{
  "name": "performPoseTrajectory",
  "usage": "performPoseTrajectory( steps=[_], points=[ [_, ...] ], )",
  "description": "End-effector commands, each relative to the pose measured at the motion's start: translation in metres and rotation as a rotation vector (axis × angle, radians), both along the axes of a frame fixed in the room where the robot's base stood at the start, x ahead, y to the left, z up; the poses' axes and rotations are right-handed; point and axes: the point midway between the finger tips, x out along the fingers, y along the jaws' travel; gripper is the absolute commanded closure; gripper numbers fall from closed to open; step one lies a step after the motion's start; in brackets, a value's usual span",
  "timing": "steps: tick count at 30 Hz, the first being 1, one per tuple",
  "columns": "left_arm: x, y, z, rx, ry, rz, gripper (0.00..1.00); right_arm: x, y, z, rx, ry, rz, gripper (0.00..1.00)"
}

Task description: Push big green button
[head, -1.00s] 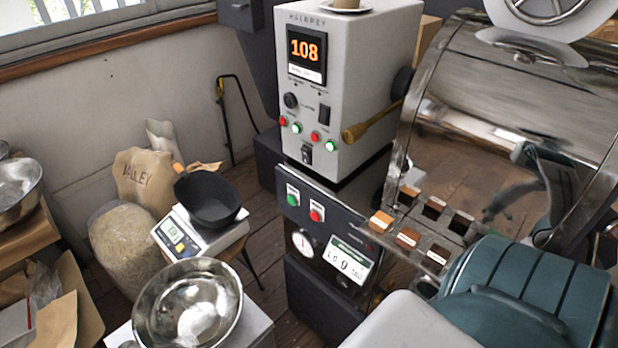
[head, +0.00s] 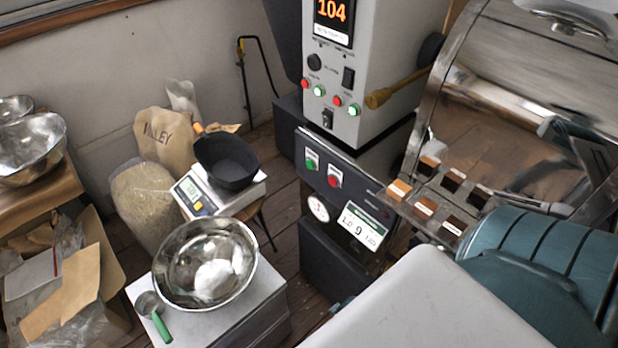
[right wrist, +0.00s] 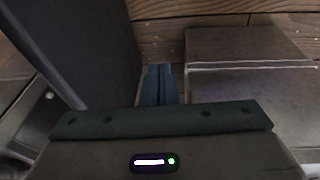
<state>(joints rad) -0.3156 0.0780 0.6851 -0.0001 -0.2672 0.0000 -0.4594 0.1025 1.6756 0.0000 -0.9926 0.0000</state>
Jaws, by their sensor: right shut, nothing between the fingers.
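The big green button (head: 311,161) is on the dark panel (head: 345,178) low on the roaster's control cabinet. It sits in a white square plate, left of a matching red button (head: 333,180). I see neither gripper at the button in the head view. In the right wrist view my right gripper (right wrist: 158,82) is shut and empty, its two teal fingers side by side above a wooden floor and dark box shapes. The button cannot be made out in that view. My left gripper is not in view.
Small red and green lamps (head: 319,91) sit on the grey cabinet (head: 385,50) above. A steel bowl (head: 178,287) and a scale (head: 196,200) with a black pan stand to the left. A sample tray (head: 420,188) juts out right of the panel.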

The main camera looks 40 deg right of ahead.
Motion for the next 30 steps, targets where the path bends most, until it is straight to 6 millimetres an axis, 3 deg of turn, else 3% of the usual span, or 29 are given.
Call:
performPoseTrajectory(
  steps=[1, 6, 15, 20, 30],
  points=[
    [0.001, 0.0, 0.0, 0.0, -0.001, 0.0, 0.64, 0.008, 0.003, 0.031, -0.001, -0.019, 0.004, 1.0],
    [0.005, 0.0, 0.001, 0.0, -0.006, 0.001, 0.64, 0.016, 0.01, 0.108, -0.001, -0.045, 0.013, 1.0],
    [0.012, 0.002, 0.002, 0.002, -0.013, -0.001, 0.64, 0.027, 0.029, 0.206, 0.042, -0.147, 0.034, 1.0],
    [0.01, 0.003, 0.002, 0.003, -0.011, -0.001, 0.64, 0.056, 0.051, 0.237, 0.13, -0.293, 0.057, 1.0],
    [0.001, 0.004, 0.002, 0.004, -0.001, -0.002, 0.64, 0.154, 0.091, 0.268, 0.365, -0.703, 0.031, 1.0]
  ],
)
